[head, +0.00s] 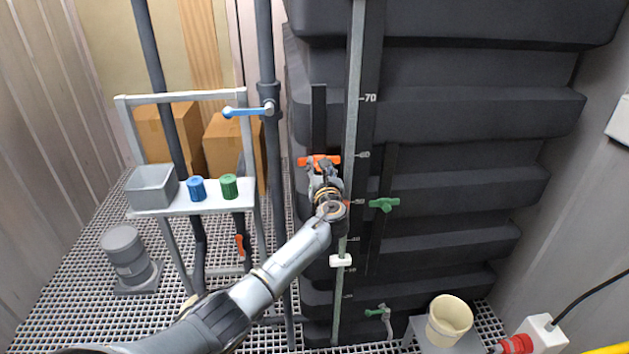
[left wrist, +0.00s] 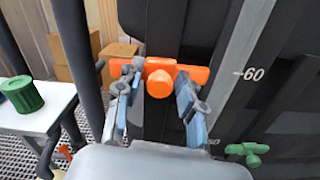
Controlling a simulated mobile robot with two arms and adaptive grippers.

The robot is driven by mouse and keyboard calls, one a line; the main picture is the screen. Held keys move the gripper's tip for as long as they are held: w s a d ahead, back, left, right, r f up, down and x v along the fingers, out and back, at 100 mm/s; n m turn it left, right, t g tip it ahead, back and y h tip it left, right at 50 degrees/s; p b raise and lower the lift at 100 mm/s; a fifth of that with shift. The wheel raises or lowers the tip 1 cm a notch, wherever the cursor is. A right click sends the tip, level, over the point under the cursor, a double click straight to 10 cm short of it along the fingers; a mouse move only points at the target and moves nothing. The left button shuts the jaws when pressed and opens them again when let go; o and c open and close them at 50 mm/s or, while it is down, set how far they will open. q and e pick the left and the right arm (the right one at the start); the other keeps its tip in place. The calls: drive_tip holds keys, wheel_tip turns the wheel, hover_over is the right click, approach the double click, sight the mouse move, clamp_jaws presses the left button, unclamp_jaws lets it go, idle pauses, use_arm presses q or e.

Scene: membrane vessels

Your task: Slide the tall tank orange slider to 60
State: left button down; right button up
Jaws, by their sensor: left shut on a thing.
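The tall tank (head: 470,115) is a dark ribbed vessel at the centre and right of the head view. Its orange slider (head: 303,161) sits on a dark vertical track left of a pale scale strip. In the left wrist view the orange slider (left wrist: 159,84) shows a round knob on a crossbar. My left gripper (head: 321,170) is shut on it, with one finger on each side of the knob. The slider is roughly level with the 60 mark (left wrist: 250,74); the 70 mark (head: 369,98) is higher up. The gripper hides part of the slider and lower track. My right gripper is not in view.
A green slider (head: 384,204) sits lower on a track right of the scale. A white clip (head: 341,261) is on the strip. Left is a stand with a grey bin (head: 152,187), a blue cap (head: 196,188) and a green cap (head: 229,186). A cream bucket (head: 449,321) stands lower right.

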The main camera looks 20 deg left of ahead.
use_arm(q)
drive_tip(key=c, duration=1.1)
unclamp_jaws()
drive_tip(key=shift+s, duration=0.15)
drive_tip(key=v, duration=1.1)
drive_tip(key=shift+s+d, duration=0.3)
drive_tip(key=shift+d, duration=0.05)
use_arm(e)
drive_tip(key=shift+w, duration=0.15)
